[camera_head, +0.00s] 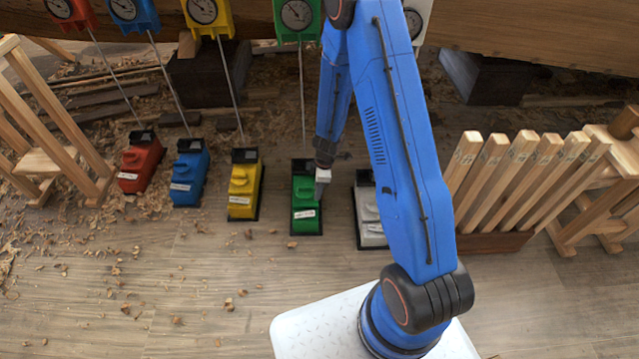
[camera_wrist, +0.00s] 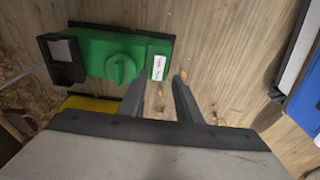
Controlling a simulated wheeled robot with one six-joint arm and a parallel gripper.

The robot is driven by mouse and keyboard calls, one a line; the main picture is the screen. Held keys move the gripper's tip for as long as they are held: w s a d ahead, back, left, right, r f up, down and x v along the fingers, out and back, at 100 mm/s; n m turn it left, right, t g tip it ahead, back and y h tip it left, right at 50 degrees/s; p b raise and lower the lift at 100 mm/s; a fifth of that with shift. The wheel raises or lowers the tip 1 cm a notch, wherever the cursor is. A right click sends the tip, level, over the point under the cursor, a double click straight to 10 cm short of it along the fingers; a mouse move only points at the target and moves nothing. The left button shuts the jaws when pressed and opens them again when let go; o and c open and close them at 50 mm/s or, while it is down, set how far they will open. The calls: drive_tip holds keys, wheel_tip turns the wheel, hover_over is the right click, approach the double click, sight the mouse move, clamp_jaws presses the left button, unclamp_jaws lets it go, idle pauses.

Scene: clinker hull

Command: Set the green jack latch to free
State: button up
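The green jack (camera_head: 305,205) stands on the floor on a black base, with a rod and dial gauge (camera_head: 297,15) above it. A white label (camera_wrist: 158,67) beside the knob has red and dark words too small to read surely. My gripper (camera_head: 322,183) is at the right side of the green jack. In the wrist view, my gripper (camera_wrist: 160,85) is open and empty, its fingertips near the label end, apart from the knob. I cannot tell its height.
The yellow jack (camera_head: 243,190), blue jack (camera_head: 188,178) and red jack (camera_head: 140,165) stand to the left. The white jack (camera_head: 368,215) is close on the right, partly hidden by my arm. A rack of wooden slats (camera_head: 520,180) stands farther right. Wood shavings lie about; the front floor is mostly clear.

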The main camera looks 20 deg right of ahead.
drive_tip(key=shift+s+d+r, duration=0.1)
drive_tip(key=shift+d+r, duration=0.05)
drive_tip(key=shift+r, duration=0.75)
drive_tip(key=shift+d+r, duration=0.1)
drive_tip(key=shift+r, duration=0.8)
drive_tip(key=shift+r, duration=0.1)
